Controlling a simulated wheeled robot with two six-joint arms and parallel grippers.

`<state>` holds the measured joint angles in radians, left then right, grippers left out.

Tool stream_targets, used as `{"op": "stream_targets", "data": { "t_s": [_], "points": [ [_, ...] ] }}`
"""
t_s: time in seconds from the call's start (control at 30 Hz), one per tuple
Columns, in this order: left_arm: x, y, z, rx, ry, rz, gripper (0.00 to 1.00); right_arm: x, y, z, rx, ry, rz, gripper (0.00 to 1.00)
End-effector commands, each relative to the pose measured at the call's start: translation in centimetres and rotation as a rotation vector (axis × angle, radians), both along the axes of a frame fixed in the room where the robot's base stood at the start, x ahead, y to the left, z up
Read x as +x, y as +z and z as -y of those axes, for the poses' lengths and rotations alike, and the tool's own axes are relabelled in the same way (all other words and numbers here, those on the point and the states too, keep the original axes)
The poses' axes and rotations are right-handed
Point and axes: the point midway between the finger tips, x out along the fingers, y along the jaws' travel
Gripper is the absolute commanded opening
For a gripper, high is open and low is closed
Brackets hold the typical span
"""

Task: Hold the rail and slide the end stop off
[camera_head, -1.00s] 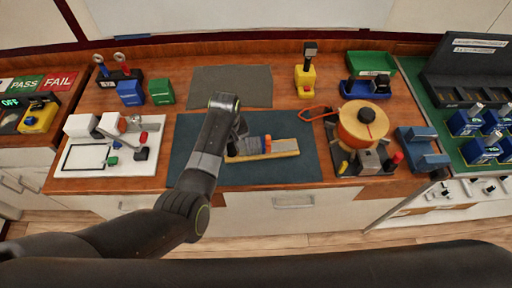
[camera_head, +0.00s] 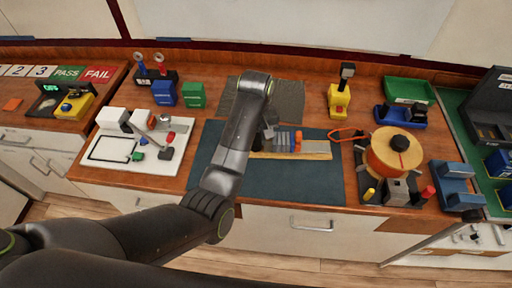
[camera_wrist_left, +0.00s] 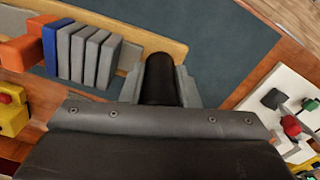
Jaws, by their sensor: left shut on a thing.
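The rail is a grey metal strip (camera_wrist_left: 130,57) on a pale wooden board (camera_head: 318,150), lying on the dark mat. A row of grey modules and one blue module (camera_head: 283,138) sits on it. The orange end stop (camera_head: 298,142) is on the rail at the right end of the row in the head view; it also shows at the left edge of the wrist view (camera_wrist_left: 20,54). My right gripper is out of view.
The dark mat (camera_head: 270,185) is bare in front of the board. A white fixture board (camera_head: 105,150) stands left, an orange spool (camera_head: 392,152) on a stand right. Blue and green blocks (camera_head: 193,95) and a yellow tool (camera_head: 340,98) stand behind.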

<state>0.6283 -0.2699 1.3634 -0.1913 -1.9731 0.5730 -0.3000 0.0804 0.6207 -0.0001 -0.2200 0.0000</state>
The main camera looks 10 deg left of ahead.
Motion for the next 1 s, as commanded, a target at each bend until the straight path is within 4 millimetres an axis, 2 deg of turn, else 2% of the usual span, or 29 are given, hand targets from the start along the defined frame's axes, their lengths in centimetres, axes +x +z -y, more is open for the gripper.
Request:
{"op": "stream_targets", "data": {
  "t_s": [0.13, 0.43, 1.0],
  "points": [
    [0.0, 0.7, 0.1, -0.002, -0.001, 0.003, 0.00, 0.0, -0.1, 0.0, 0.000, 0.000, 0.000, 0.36],
    [0.0, 0.7, 0.1, -0.002, -0.001, 0.002, 0.00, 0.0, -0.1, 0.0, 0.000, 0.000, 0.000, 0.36],
    [0.0, -1.5, 0.0, -0.001, -0.001, 0.000, 0.00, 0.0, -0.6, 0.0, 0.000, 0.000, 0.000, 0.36]
  ]
}}
